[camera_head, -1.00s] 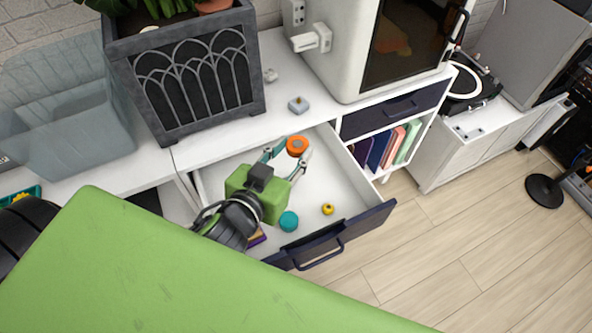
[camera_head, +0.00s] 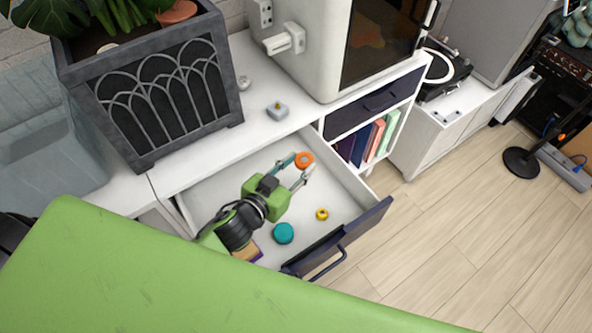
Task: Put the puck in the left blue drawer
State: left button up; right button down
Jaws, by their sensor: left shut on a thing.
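The orange puck (camera_head: 304,160), round with a greyish centre, is between the fingertips of my left gripper (camera_head: 300,168), which is shut on it. My left arm comes in from the left over the open drawer. The gripper and puck are over the drawer's far part, near its right wall; I cannot tell how high above the floor. The drawer (camera_head: 338,240) has a dark blue front with a bar handle and a white inside, and is pulled well out. In it lie a teal round piece (camera_head: 283,233), a small yellow piece (camera_head: 322,214) and a partly hidden purple-and-tan item (camera_head: 247,251). My right gripper is not in view.
A small grey block (camera_head: 278,110) and a planter (camera_head: 150,95) stand on the white counter. A second, closed blue drawer (camera_head: 372,103) sits right of the open one, above upright books (camera_head: 362,143).

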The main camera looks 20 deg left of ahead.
pick_arm(q)
jog(key=shift+w+a+f, duration=0.25)
jog(key=shift+w+f, duration=0.25)
jog(key=shift+f, duration=0.2)
jog(key=f, duration=0.3)
jog(key=shift+w+a+f+b, duration=0.2)
jog(key=shift+f+b, duration=0.1)
jog(key=shift+f, duration=0.05)
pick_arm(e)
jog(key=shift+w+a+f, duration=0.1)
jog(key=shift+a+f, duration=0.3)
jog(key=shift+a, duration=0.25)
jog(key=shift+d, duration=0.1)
pick_arm(q)
jog(key=shift+f+b, duration=0.45)
jog(key=shift+f, duration=0.15)
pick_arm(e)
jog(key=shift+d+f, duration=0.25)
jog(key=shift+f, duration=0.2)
pick_arm(q)
jog(key=o, duration=1)
jog(key=shift+r, duration=0.1)
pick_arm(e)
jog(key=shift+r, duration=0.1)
